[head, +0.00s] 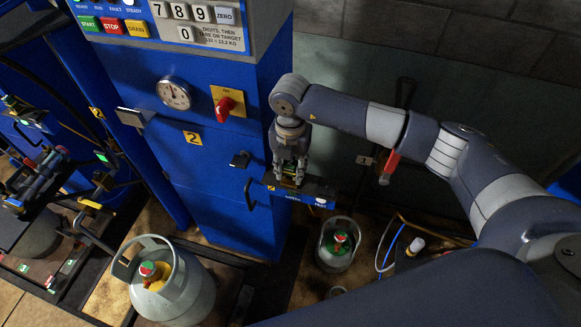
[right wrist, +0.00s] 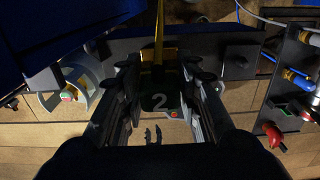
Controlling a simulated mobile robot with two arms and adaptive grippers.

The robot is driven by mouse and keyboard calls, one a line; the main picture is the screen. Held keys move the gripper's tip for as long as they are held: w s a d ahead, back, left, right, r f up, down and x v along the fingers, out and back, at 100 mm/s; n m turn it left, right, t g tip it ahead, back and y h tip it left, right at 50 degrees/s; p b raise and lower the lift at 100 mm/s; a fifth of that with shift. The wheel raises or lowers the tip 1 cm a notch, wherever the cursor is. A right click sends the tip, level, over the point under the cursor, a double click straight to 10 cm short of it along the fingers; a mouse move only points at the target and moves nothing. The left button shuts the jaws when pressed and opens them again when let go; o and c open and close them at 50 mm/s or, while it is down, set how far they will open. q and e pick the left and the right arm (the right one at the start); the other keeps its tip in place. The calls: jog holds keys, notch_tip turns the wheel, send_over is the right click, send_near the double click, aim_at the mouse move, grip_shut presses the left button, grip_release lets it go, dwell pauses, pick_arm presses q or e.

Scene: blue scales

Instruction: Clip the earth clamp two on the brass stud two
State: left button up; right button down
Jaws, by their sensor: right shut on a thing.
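My right gripper (head: 289,174) points down at the small dark-blue shelf on the right side of the blue cabinet. It is shut on the earth clamp two, whose green and yellow part (head: 289,183) shows just under the fingers. In the right wrist view the clamp body (right wrist: 158,102) is dark green with a "2", between the fingers of my right gripper (right wrist: 160,92). A yellow strap or cable runs up from it, and two small dark prongs show below it. I cannot make out the brass stud two. My left gripper is not in view.
The shelf (head: 318,189) sticks out from the blue cabinet (head: 215,165), which carries a gauge (head: 174,93) and red switch (head: 225,106). A grey cylinder (head: 190,290) stands at front left; a smaller one (head: 336,255) stands below the shelf. Cables lie at right.

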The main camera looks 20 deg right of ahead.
jog(key=shift+f+b, duration=0.45)
jog(key=shift+f, duration=0.1)
jog(key=c, duration=1.1)
grip_release()
notch_tip(320, 180, up, 12)
jog(key=shift+f, duration=0.1)
